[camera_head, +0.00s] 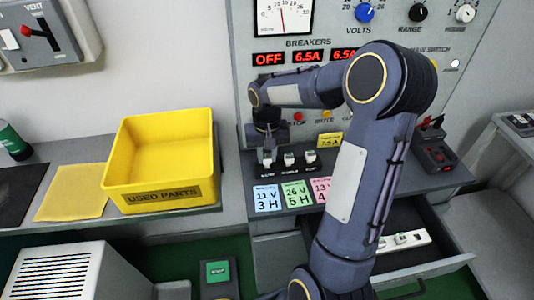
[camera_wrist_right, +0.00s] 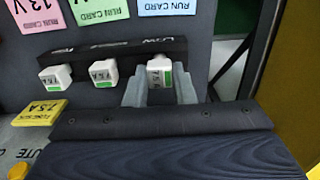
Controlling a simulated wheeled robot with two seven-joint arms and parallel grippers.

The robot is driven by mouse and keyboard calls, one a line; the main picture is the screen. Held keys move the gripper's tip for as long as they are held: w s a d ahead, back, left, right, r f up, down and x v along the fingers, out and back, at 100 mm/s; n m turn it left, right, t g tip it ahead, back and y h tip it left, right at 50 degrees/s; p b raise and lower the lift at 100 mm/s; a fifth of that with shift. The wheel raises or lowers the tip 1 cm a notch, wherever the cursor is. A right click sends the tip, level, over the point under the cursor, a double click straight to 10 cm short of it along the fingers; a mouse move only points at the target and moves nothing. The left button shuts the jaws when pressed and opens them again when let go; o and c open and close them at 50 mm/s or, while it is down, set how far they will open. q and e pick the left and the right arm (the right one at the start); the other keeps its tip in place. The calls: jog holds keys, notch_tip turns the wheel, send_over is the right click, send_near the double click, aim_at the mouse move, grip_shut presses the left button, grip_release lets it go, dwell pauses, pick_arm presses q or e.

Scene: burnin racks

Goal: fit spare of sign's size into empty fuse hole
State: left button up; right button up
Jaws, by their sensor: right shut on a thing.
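My right gripper (camera_head: 267,146) is over the left end of the fuse row in the head view. In the wrist view its two fingers (camera_wrist_right: 160,92) are shut on a white fuse (camera_wrist_right: 160,72) with a green band. That fuse is at the end position of the black fuse holder (camera_wrist_right: 95,55), in line with two other white fuses (camera_wrist_right: 103,72) (camera_wrist_right: 55,77) marked 7.5A. How deep it sits is hidden. The yellow sign (camera_head: 330,140) reads 7.5A and also shows in the wrist view (camera_wrist_right: 38,112). My left gripper is not in view.
An open drawer (camera_head: 440,262) under the bench holds a white strip (camera_head: 405,240). Coloured run cards (camera_head: 267,198) lie in front of the holder. A yellow used parts bin (camera_head: 160,155) stands left. Breaker displays (camera_head: 268,59) read OFF and 6.5A.

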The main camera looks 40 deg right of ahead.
jog(key=shift+f+b, duration=0.3)
jog(key=shift+f, duration=0.15)
dwell(0.5)
jog(key=o, duration=0.9)
jog(key=shift+o, duration=0.2)
jog(key=o, duration=0.4)
jog(key=shift+c, duration=0.2)
jog(key=shift+r, duration=0.1)
jog(key=shift+r+p, duration=2.15)
jog(key=shift+r, duration=0.5)
